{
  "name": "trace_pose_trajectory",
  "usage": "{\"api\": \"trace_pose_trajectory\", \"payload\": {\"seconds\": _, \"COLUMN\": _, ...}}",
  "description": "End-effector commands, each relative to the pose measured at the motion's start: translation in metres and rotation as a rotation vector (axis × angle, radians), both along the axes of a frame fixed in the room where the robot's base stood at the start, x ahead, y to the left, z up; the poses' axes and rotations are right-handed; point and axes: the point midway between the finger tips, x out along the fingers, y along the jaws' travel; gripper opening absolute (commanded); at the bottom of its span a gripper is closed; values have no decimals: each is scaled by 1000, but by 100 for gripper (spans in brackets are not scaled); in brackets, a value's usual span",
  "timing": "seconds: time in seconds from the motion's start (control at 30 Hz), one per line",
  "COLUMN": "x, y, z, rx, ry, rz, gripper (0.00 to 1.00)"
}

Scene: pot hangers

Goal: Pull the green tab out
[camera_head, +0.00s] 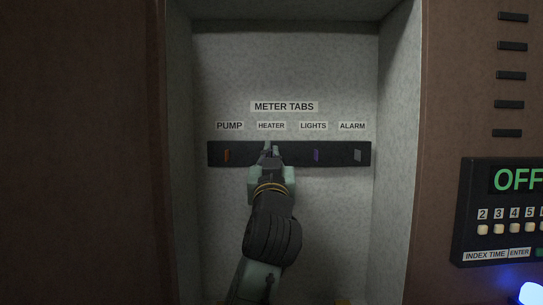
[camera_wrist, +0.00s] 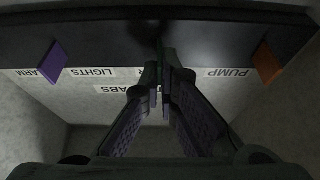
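The green tab (camera_wrist: 161,56) is a thin dark green piece on the black bar under the HEATER label. In the head view my gripper and arm cover it. My gripper (camera_head: 269,150) reaches up to the bar at that spot. In the wrist view its two fingers (camera_wrist: 164,82) come together on either side of the tab, closed on it. The tab still meets the bar; most of it is hidden between the fingertips.
The black bar (camera_head: 340,148) spans a grey recess with side walls. It also holds an orange tab (camera_head: 227,155) under PUMP, a purple tab (camera_head: 316,155) under LIGHTS and a grey tab (camera_head: 357,155) under ALARM. A black keypad panel (camera_head: 480,195) is outside, right.

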Motion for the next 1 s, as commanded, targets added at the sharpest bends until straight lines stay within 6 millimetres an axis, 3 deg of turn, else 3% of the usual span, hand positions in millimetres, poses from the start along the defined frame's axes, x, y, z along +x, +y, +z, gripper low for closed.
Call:
{"api": "trace_pose_trajectory", "payload": {"seconds": 0.17, "x": -2, "y": 0, "z": 0, "rx": -1, "ry": 0, "rz": -2, "gripper": 0}}
{"api": "trace_pose_trajectory", "payload": {"seconds": 0.37, "x": -24, "y": 0, "z": -1, "rx": -2, "ry": -1, "rz": -2, "gripper": 0}}
{"api": "trace_pose_trajectory", "payload": {"seconds": 0.6, "x": -24, "y": 0, "z": 0, "rx": -1, "ry": 1, "rz": 0, "gripper": 0}}
{"api": "trace_pose_trajectory", "payload": {"seconds": 0.9, "x": -24, "y": 0, "z": 0, "rx": -1, "ry": 0, "rz": 0, "gripper": 22}}
{"api": "trace_pose_trajectory", "payload": {"seconds": 1.0, "x": -24, "y": 0, "z": 0, "rx": 0, "ry": 0, "rz": 0, "gripper": 23}}
